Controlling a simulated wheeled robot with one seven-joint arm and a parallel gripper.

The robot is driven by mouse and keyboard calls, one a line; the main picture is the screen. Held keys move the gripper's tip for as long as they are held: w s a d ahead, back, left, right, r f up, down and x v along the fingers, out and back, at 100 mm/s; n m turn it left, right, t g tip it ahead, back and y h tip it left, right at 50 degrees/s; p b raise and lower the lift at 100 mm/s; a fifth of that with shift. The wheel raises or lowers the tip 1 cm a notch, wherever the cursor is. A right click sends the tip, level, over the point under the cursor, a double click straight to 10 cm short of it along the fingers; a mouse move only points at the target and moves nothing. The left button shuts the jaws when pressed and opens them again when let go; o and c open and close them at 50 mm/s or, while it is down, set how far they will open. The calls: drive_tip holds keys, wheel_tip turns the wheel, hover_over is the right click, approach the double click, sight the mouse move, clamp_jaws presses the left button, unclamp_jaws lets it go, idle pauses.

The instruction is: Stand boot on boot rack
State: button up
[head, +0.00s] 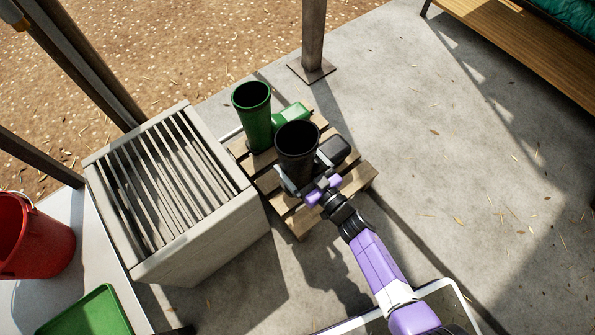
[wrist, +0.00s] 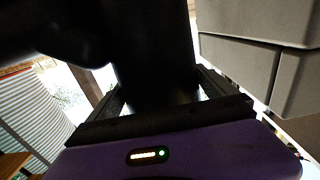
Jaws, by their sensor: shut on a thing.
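A black boot (head: 297,141) stands upright with its open top toward the head camera and its toe to the right. My gripper (head: 304,182) is shut on its shaft from the near side. The dark shaft fills the middle of the wrist view (wrist: 155,65). A green boot (head: 256,117) stands upright just behind and left of it on a wooden slatted pallet (head: 361,178). I cannot tell whether the black boot's sole touches the pallet, as its foot is partly hidden. A grey box with a slatted top (head: 168,180) stands left of the pallet; it looks like a boot rack.
A red bucket (head: 33,238) and a green tray (head: 92,316) are on a pale surface at the lower left. A post (head: 313,40) rises behind the pallet. A wooden bench (head: 520,45) is at the upper right. Concrete floor on the right is clear.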

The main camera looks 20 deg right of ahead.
drive_tip(key=shift+w+f+b, duration=0.1)
drive_tip(key=shift+f+b, duration=1.4)
drive_tip(key=shift+f, duration=0.65)
drive_tip(key=shift+f, duration=0.15)
drive_tip(key=o, duration=1.7)
drive_tip(key=shift+f, duration=0.1)
drive_tip(key=shift+s+r, duration=0.2)
drive_tip(key=p+v, duration=0.4)
drive_tip(key=v, duration=0.7)
drive_tip(key=shift+s+d, duration=0.15)
drive_tip(key=shift+s, duration=0.2)
